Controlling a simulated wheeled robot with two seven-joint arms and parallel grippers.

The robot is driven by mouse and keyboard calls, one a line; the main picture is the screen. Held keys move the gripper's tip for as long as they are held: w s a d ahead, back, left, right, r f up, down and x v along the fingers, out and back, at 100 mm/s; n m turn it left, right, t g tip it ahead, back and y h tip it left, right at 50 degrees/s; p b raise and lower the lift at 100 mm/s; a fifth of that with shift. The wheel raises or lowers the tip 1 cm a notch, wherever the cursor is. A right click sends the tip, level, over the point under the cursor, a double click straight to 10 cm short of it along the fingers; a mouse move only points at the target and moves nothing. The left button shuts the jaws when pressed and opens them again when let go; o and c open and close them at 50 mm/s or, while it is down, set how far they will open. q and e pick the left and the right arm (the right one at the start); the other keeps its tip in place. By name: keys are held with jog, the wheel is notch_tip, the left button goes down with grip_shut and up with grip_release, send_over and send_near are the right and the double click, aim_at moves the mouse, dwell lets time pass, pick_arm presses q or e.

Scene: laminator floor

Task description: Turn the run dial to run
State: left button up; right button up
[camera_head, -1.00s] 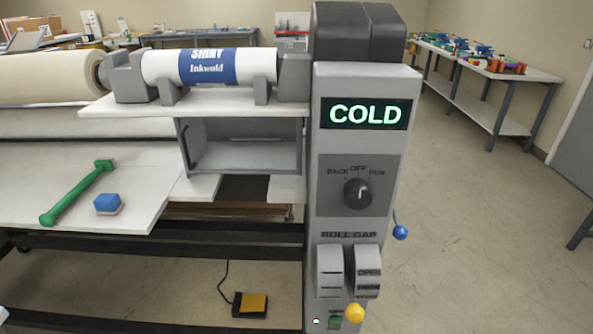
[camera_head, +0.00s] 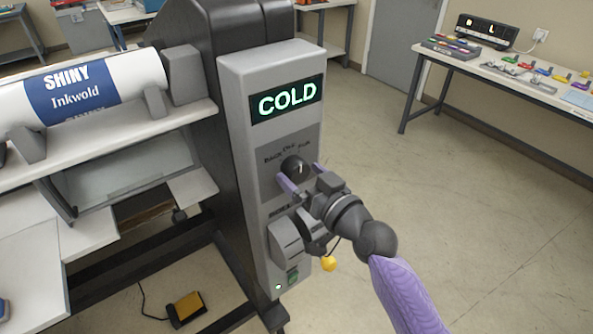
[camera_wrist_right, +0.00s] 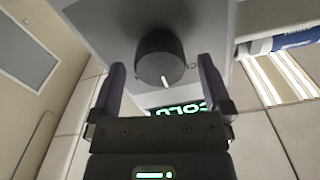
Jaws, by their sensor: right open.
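The run dial (camera_head: 296,167) is a round dark knob on the grey control panel, below a lit screen (camera_head: 287,99) reading COLD. Labels BACK, OFF and RUN are around its top. Its white mark points roughly up, near OFF. My right gripper (camera_head: 303,177) is open, its purple fingers just in front of the panel, one on each side of the dial. In the right wrist view the dial (camera_wrist_right: 161,60) shows between the two spread fingertips (camera_wrist_right: 162,76), with gaps on both sides. My left gripper is out of view.
The Inkwold roll (camera_head: 80,90) lies left of the panel. A bench (camera_head: 500,72) with small items stands at right. The floor between is clear.

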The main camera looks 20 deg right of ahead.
jog(key=shift+w+a, duration=0.15)
jog(key=shift+w, duration=0.4)
jog(key=shift+c, duration=0.4)
jog(key=c, duration=1.1)
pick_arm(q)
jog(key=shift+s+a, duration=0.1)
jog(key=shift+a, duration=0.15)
pick_arm(e)
jog(key=shift+c, duration=0.2)
